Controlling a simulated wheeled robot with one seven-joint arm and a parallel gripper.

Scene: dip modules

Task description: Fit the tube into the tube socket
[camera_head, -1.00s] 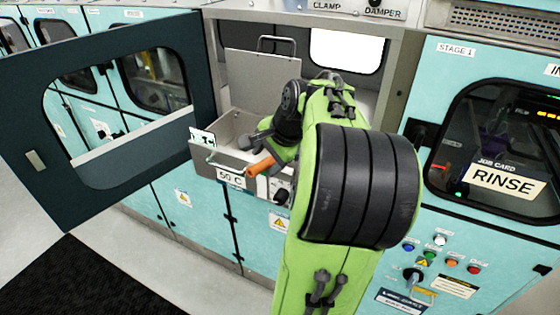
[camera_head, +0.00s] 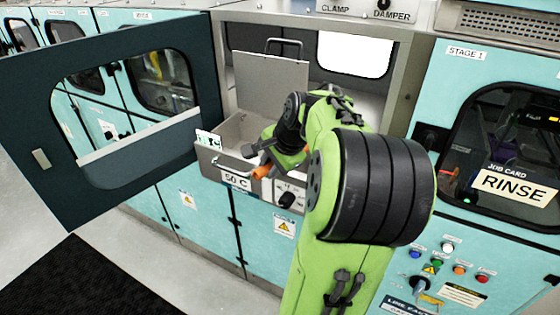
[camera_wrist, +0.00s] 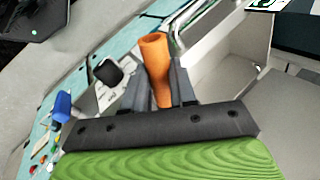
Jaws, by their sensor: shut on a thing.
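An orange tube (camera_wrist: 155,62) is held between the two fingers of my gripper (camera_wrist: 160,82) in the wrist view, its open end pointing away from the palm. In the head view only a short piece of the tube (camera_head: 262,171) shows beside my gripper (camera_head: 266,152), at the front of a grey metal tank marked 50 C (camera_head: 236,181). The wrist view shows the tube over the tank's front edge. I cannot make out the tube socket; my arm hides part of the tank front.
A dark door with a window (camera_head: 118,150) stands open on the left. A grey lid (camera_head: 270,85) with a handle stands raised behind the tank. A black knob (camera_head: 287,200) is on the panel below. The RINSE cabinet (camera_head: 480,130) is on the right.

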